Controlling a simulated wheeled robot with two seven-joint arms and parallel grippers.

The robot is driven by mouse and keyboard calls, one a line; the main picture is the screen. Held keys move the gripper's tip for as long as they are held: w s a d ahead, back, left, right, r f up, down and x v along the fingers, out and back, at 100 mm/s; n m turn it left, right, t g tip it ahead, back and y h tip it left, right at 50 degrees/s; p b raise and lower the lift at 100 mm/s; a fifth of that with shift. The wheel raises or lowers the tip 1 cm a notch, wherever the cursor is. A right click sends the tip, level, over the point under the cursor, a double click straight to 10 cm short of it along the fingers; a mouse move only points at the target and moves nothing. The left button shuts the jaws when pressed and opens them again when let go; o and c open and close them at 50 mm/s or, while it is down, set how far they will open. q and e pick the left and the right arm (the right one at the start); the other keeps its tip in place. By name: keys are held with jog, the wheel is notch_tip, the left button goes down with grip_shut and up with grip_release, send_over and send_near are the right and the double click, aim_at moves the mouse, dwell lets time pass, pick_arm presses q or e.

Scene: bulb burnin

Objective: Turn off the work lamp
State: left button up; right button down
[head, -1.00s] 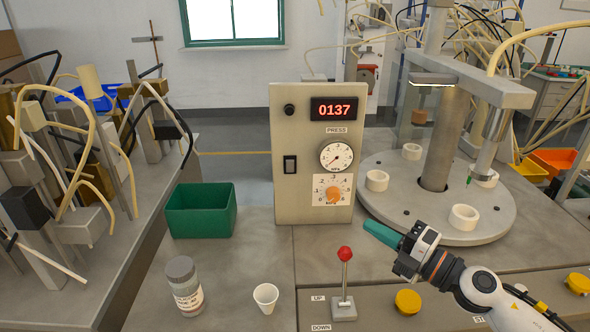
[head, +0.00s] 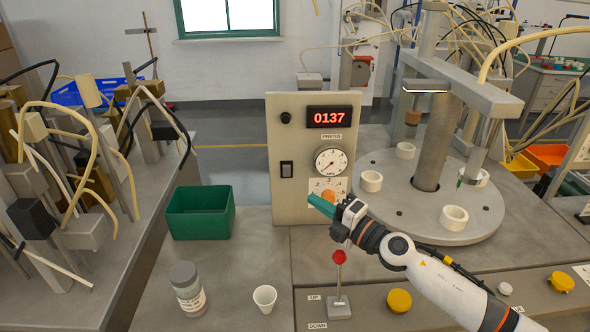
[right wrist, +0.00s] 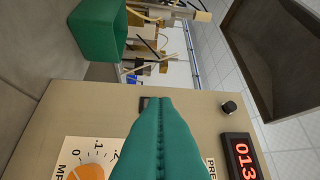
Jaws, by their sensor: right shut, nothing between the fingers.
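A lamp bar (head: 426,86) is mounted on the press column at the right, with a bright strip along its underside. A beige control panel (head: 277,211) stands in the middle. It carries a black rocker switch (head: 286,169), which shows in the right wrist view (right wrist: 143,103) partly hidden behind my fingertips. My right gripper (head: 312,200) has teal fingers, pressed together and empty. It is in front of the panel's lower part, below and right of the switch, and covers part of the orange knob (head: 329,196). I cannot tell any contact. My left gripper is not in view.
A red-knobbed lever (head: 339,257) stands below my right gripper. A green bin (head: 200,225), a jar (head: 187,289) and a cup (head: 265,297) are left.

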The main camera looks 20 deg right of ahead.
aim_at(284, 169)
jog(key=w, duration=0.3)
jog(key=w+a, duration=0.1)
jog(key=w, duration=0.2)
jog(key=w+a+r, duration=0.1)
jog(key=w, duration=0.3)
jog(key=shift+a, duration=0.15)
jog(key=shift+r, duration=0.1)
jog(key=shift+w+r+p, duration=0.15)
jog(key=shift+r+p, duration=0.15)
jog(key=shift+p, duration=0.85)
jog(key=shift+f+b, duration=0.2)
jog(key=shift+b, duration=0.1)
